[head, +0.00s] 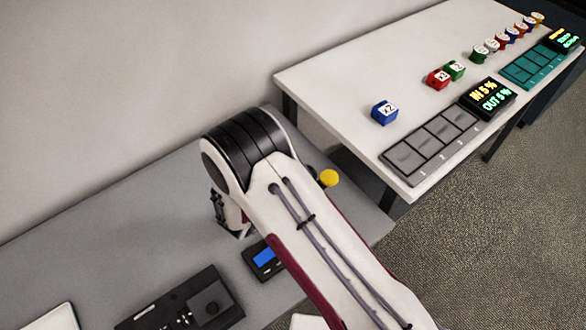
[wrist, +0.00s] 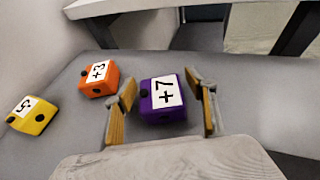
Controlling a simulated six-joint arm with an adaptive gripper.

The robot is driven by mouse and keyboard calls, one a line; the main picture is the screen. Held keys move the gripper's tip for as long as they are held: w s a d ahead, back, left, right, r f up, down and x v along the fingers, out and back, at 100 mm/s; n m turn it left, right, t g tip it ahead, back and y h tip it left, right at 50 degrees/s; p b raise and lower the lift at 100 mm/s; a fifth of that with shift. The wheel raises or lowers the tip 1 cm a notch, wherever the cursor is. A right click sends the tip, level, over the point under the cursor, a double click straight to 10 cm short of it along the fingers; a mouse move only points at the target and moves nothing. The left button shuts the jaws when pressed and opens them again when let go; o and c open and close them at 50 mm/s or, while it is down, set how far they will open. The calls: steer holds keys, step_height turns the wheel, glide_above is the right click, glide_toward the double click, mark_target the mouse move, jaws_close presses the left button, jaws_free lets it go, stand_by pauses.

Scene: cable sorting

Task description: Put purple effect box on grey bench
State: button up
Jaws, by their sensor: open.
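The purple effect box (wrist: 162,98), with a white "+7" label and dark round knobs, sits on the grey bench (wrist: 245,112) in the wrist view. My gripper (wrist: 162,112) is open, with one finger on each side of the purple box. The left finger is close to the box; I cannot tell whether either finger touches it. In the head view the grey bench (head: 110,215) runs along the wall, and my arm hides the purple box and most of my gripper.
An orange "+3" box (wrist: 99,78) is close left of my gripper, and a yellow "-5" box (wrist: 31,115) lies farther left. A white table (head: 340,75) holds several small boxes and trays. Black devices (head: 185,302) stand on the bench's front part.

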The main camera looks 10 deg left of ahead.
steer(key=shift+v, duration=6.05)
steer(key=shift+w, duration=0.15)
steer(key=w+a+r+n+g+y, duration=0.1)
steer(key=w+r+n+y, duration=0.25)
steer(key=r+n, duration=0.2)
steer(key=w+a+r+n+g+y, duration=0.1)
steer(key=w+r+n+y, duration=0.1)
steer(key=w+r+n, duration=0.3)
steer(key=s+d+r+n+g+y, duration=0.1)
steer(key=s+d+r+n+y, duration=0.15)
steer(key=r+n, duration=0.35)
steer(key=s+d+r+n+y, duration=0.1)
steer(key=d+r+n, duration=0.2)
steer(key=r, duration=0.5)
steer(key=s+d+r+n+g, duration=0.2)
steer(key=s+d+r+n, duration=0.4)
steer(key=s+d+n, duration=0.45)
steer(key=s+d+f+n+g+h, duration=0.1)
steer(key=s+d+n+h, duration=0.3)
steer(key=s+d+n, duration=0.6)
steer(key=s+d, duration=0.5)
steer(key=s, duration=0.1)
steer(key=shift+d+g, duration=0.4)
